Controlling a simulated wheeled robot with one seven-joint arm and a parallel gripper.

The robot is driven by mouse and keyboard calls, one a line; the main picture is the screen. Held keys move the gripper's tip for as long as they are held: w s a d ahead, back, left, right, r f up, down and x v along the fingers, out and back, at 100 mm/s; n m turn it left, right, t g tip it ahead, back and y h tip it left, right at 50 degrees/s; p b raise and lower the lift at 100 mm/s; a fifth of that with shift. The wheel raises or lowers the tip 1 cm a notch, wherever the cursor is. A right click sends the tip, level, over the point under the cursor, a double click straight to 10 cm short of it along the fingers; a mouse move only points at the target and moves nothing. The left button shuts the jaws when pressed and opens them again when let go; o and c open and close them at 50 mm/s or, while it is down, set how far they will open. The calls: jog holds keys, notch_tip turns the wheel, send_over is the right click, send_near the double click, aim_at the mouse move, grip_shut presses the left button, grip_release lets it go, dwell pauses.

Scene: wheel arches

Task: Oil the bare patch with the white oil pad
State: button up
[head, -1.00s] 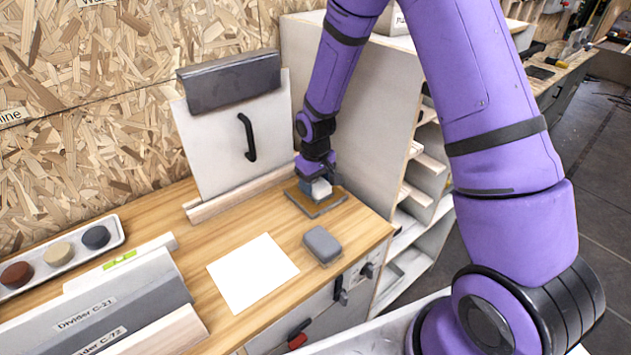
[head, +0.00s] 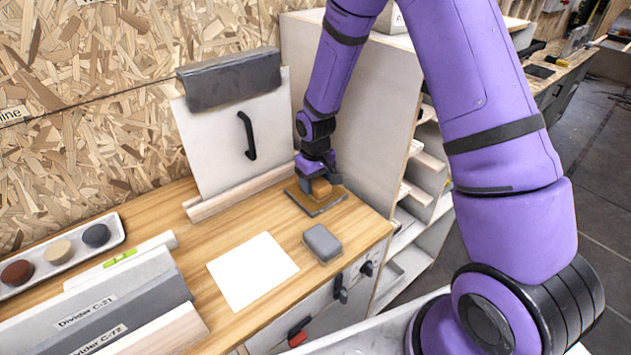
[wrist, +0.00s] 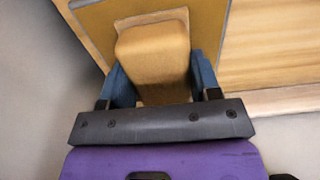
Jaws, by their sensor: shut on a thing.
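My gripper (wrist: 160,82) is shut on the oil pad (wrist: 152,52), its two blue fingers on either side of it. The pad looks amber-brown now, not white, and its underside is hidden. In the head view the pad (head: 321,188) is at the shallow amber-surfaced tray (head: 330,204) with a grey rim, near the bench's back right corner. I cannot tell whether pad and tray touch. A flat white square (head: 252,271) lies on the bench front; I cannot tell whether it is the bare patch.
A grey block (head: 322,243) sits right of the white square. A white panel (head: 222,140) with a black handle stands behind, left of my gripper. A tray of three round pads (head: 120,232) and labelled dividers (head: 110,305) are at left. A shelf unit (head: 375,110) stands close at right.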

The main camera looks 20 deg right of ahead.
aim_at(316, 180)
dwell(0.4)
jog(key=shift+r, duration=3.45)
